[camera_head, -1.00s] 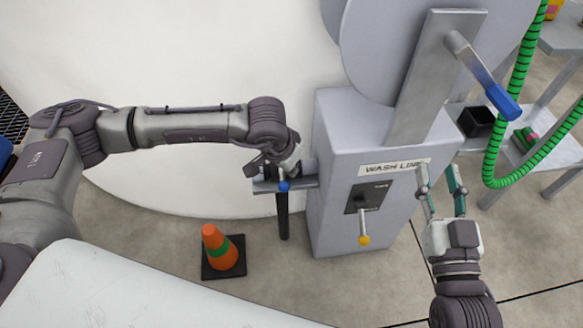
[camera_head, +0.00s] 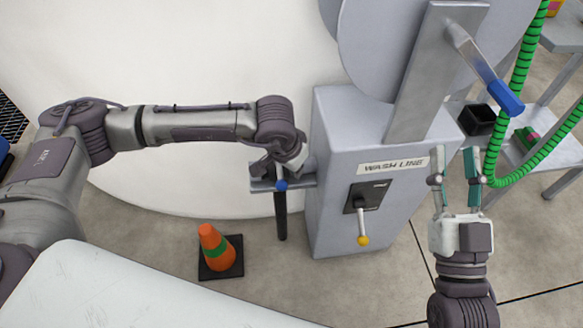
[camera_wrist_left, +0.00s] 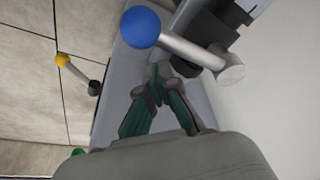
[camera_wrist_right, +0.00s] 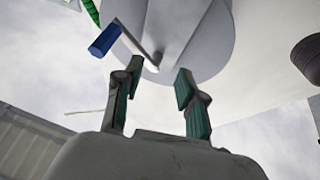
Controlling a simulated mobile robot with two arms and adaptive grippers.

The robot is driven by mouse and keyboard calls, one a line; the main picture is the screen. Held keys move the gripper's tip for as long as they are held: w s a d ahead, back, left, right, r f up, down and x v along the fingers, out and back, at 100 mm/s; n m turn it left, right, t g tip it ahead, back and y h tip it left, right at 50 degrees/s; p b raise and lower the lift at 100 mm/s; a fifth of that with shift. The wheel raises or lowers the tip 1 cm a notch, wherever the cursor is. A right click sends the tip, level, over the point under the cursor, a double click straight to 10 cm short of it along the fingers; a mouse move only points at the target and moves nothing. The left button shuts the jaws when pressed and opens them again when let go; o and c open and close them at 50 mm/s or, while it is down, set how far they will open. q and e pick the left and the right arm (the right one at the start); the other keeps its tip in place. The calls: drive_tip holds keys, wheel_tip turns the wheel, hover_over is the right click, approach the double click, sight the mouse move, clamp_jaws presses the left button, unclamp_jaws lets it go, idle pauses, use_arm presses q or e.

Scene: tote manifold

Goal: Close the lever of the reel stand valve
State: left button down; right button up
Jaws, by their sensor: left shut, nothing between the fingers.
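The grey reel stand (camera_head: 335,225) has a "WASH LINE" label (camera_head: 393,165). On its front, a lever with a yellow knob (camera_head: 363,240) hangs down from a black plate. A metal lever with a blue ball knob (camera_head: 281,185) is at a bracket on the stand's left side; it also shows in the left wrist view (camera_wrist_left: 140,27). My left gripper (camera_wrist_left: 156,75) is shut and empty, its tips just below this lever in that view. In the head view its fingers are mostly hidden by my wrist. My right gripper (camera_head: 456,163) is open and empty, right of the label.
A reel with a blue-handled crank (camera_head: 505,98) tops the stand. A green hose (camera_head: 495,155) hangs at the right by a grey shelf (camera_head: 560,155). An orange cone (camera_head: 217,245) stands on the floor at lower left. A big white curved surface (camera_head: 180,60) lies behind my left arm.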

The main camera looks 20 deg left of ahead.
use_arm(q)
wheel_tip(320, 180, up, 10)
drive_tip(key=p, duration=0.2)
drive_tip(key=shift+s+a+f, duration=0.15)
drive_tip(key=shift+a, duration=0.3)
use_arm(e)
wheel_tip(320, 180, down, 8)
drive_tip(key=w+d+g+h, duration=0.1)
drive_tip(key=g+h, duration=0.1)
drive_tip(key=g, duration=0.3)
drive_tip(key=shift+w+d+r, duration=0.2)
drive_tip(key=shift+w+d, duration=0.1)
drive_tip(key=shift+w, duration=0.1)
